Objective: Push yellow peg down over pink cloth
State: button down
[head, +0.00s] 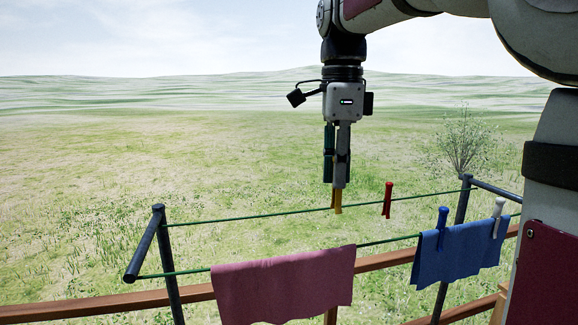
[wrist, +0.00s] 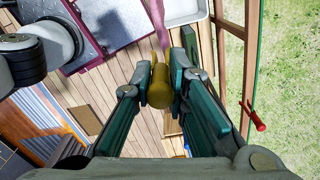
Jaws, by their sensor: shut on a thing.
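My gripper (head: 338,183) points straight down and is shut on the yellow peg (head: 338,203). Only the peg's lower end shows below the fingers in the head view. In the wrist view the yellow peg (wrist: 160,84) sits between the fingertips (wrist: 172,85). The pink cloth (head: 284,286) hangs folded over the front green line, below and left of my gripper. The peg is above the cloth and apart from it. A pink strip, apparently the cloth (wrist: 157,18), shows at the top of the wrist view beyond the peg.
A red peg (head: 387,198) sits on the rear green line (head: 260,214), which appears behind my yellow peg. A blue cloth (head: 455,254) hangs right of the pink one, with a blue peg (head: 441,226) and a white peg (head: 498,208). Dark posts and a wooden rail (head: 385,261) stand around.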

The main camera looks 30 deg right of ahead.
aim_at(336, 209)
dwell(0.3)
jog(key=shift+f+b, duration=1.2)
jog(key=shift+f, duration=2.35)
jog(key=shift+f+b, duration=1.1)
jog(key=shift+f, duration=1.55)
jog(key=c, duration=1.5)
grip_release()
jog(key=shift+r, duration=0.1)
